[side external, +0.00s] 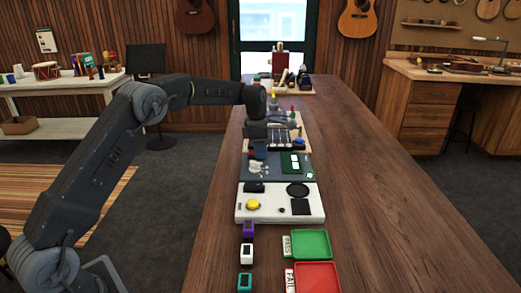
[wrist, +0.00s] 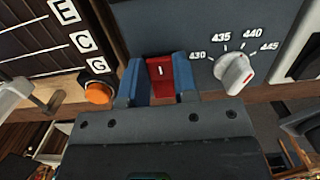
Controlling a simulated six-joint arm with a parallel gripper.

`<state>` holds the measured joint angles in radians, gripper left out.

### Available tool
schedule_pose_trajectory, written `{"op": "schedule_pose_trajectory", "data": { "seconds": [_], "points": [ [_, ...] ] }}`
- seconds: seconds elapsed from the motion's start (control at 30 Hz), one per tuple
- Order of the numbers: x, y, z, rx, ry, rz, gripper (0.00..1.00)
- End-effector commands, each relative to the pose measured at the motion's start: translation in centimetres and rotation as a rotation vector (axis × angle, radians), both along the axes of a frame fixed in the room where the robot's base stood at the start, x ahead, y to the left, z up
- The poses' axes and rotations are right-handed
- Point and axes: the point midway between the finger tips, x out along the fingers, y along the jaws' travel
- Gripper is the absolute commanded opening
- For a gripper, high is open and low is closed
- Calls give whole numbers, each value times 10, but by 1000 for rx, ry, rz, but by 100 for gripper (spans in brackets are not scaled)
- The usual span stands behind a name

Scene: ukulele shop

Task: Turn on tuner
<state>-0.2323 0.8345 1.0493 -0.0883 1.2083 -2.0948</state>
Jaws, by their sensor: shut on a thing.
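In the wrist view, the tuner (wrist: 205,22) is a dark grey panel with a red rocker switch (wrist: 160,72) marked with a white line. My gripper (wrist: 159,84) has its two blue fingers on either side of the red switch and is shut on it. The white dial knob (wrist: 233,73) stands to the right, with marks from 430 to 445 around it. In the side view, my gripper (side external: 264,131) is down at the far part of the bench, and hides most of the tuner.
An orange button (wrist: 98,92) sits left of the fingers, beside a dark panel lettered E, C and G (wrist: 45,35). In the side view, a white board (side external: 272,213), green tray (side external: 311,245) and red tray (side external: 318,279) lie nearer. The bench's right side (side external: 385,210) is clear.

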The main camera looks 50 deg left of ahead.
Motion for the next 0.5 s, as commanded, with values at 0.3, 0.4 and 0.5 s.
{"op": "schedule_pose_trajectory", "data": {
  "seconds": [0.3, 0.4, 0.5],
  "points": [
    [0, 0, 0, -1, -1, 0, 51],
    [0, 0, 0, -1, -1, 0, 53],
    [0, 0, 0, -1, -1, 0, 53]
  ]
}}
